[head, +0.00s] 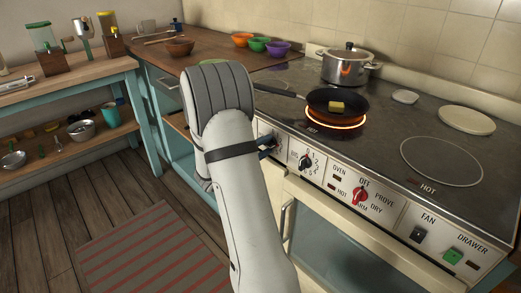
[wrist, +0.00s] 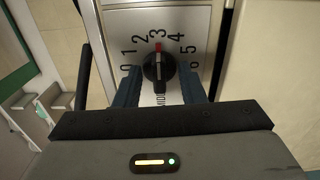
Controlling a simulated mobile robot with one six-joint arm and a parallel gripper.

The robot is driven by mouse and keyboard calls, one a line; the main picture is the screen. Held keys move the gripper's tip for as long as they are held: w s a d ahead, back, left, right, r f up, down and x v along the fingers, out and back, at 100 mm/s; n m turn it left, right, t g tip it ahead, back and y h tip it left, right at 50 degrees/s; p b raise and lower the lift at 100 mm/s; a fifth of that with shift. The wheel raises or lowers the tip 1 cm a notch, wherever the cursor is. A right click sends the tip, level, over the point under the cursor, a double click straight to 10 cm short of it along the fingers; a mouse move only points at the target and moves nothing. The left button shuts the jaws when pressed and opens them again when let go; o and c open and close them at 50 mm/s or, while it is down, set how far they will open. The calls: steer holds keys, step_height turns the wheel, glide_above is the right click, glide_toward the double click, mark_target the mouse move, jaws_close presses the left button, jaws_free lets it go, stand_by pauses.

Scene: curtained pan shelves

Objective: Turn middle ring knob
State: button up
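A pan (head: 337,102) with a yellow block sits on a glowing ring, and a lidded pot (head: 344,65) stands behind. To the right along the panel are a red oven knob (head: 360,196), a black fan switch (head: 418,234) and a green drawer switch (head: 453,256).

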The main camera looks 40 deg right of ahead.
steer(key=shift+a, duration=0.2)
steer(key=shift+a+b, duration=0.45)
steer(key=shift+a, duration=0.4)
steer(key=shift+a, duration=0.1)
steer(key=a, duration=0.2)
steer(key=a+b, duration=0.1)
steer(key=a, duration=0.2)
steer(key=shift+s+a+b, duration=0.3)
steer(key=shift+a, duration=0.1)
